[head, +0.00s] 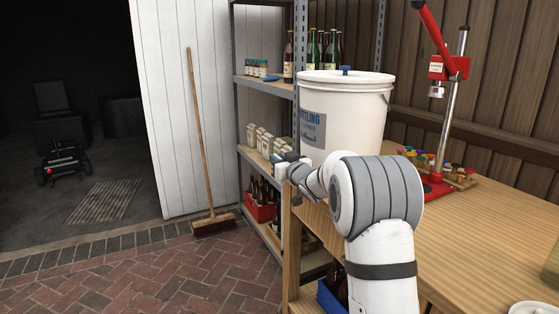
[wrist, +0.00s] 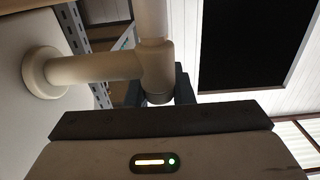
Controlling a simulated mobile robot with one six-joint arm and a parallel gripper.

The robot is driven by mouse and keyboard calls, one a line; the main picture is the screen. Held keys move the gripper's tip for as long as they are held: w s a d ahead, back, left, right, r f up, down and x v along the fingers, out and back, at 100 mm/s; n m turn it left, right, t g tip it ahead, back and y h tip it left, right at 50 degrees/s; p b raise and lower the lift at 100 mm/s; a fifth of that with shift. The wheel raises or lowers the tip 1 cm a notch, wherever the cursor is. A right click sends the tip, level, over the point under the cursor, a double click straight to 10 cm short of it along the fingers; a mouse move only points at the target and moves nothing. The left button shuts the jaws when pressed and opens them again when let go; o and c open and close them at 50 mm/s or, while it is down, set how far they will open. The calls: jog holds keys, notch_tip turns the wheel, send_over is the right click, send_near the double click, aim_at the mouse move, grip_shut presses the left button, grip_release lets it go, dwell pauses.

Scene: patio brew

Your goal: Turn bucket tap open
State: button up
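The white bucket (head: 335,128) with blue lettering stands upright on the wooden workbench's left end. Its tap is hidden in the head view. In the wrist view the cream tap (wrist: 100,69) comes out from a round flange on the bucket wall and ends in a crosswise pipe. My gripper (head: 291,170) is at the bucket's lower left side. In the wrist view its dark fingers (wrist: 158,93) lie either side of the tap's near end. Whether they touch it is unclear.
A metal shelf (head: 262,83) with bottles and cartons stands behind and left of the bucket. A red bottle capper (head: 437,187) and several coloured caps stand on the workbench (head: 480,235). A broom (head: 200,135) leans on the white door. The brick floor is clear.

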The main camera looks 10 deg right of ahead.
grip_shut()
jog(key=y+p, duration=0.1)
jog(key=p, duration=0.1)
jog(key=shift+r+n+p, duration=0.3)
jog(key=shift+r+n, duration=0.05)
jog(key=shift+n, duration=0.05)
jog(key=shift+n+g+y+p, duration=0.3)
jog(key=shift+y+p, duration=0.1)
jog(key=shift+p, duration=0.35)
jog(key=n+g+y+p, duration=0.1)
jog(key=p, duration=0.1)
jog(key=n+y+p, duration=0.1)
jog(key=y+p, duration=0.1)
jog(key=shift+a+g+p, duration=0.2)
jog(key=shift+g+p, duration=0.2)
jog(key=shift+s+a+f+n+g+y+p, duration=0.15)
jog(key=shift+f+n+g+y+p, duration=0.1)
jog(key=shift+n+g+y+p, duration=0.45)
jog(key=o, duration=0.5)
grip_release()
